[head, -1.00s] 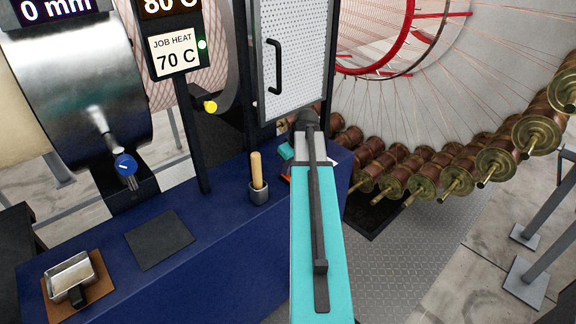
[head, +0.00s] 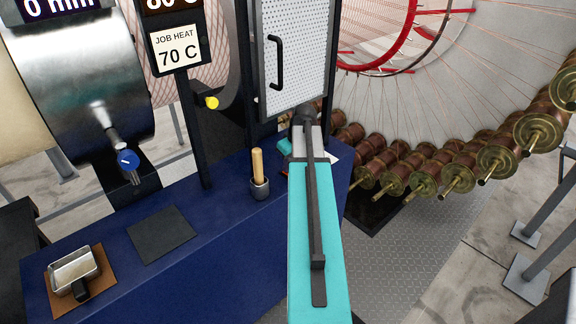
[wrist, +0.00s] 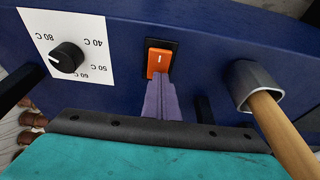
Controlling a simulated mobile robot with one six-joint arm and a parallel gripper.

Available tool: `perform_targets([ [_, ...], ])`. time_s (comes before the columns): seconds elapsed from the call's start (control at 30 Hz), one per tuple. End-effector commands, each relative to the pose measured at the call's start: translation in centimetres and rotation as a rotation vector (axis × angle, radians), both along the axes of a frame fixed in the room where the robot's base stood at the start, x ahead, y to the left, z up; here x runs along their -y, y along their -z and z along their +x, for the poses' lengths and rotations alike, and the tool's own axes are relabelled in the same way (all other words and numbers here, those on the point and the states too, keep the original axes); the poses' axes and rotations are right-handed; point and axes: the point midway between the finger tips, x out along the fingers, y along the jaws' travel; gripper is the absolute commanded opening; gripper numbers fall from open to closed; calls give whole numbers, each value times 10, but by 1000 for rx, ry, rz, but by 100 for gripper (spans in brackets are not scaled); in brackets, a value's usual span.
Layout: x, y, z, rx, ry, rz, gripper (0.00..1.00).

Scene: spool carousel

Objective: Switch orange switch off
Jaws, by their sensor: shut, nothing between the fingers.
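The orange switch (wrist: 158,62) is a rocker with a white mark in a black frame, set in the dark blue panel in the wrist view. My gripper (wrist: 161,82) is shut and empty, its purple fingers together with their tips at the near end of the switch. I cannot tell whether they touch it or press it. The fingertips cover part of the near end of the frame. In the head view my arm hides the gripper, and the switch does not show.
A black dial (wrist: 67,57) with temperature marks is left of the switch. A grey cup (wrist: 255,84) with a wooden-handled tool is close on the right. Spools (head: 440,170) line the right.

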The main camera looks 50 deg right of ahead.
Motion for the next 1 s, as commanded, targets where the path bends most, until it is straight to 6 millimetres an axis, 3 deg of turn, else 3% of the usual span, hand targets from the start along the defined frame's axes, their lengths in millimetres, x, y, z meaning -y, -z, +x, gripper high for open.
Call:
perform_targets([
  [0.5, 1, -2, -17, -1, 4, 0, 0],
  [1.0, 1, -5, -17, 0, 4, 0, 0],
])
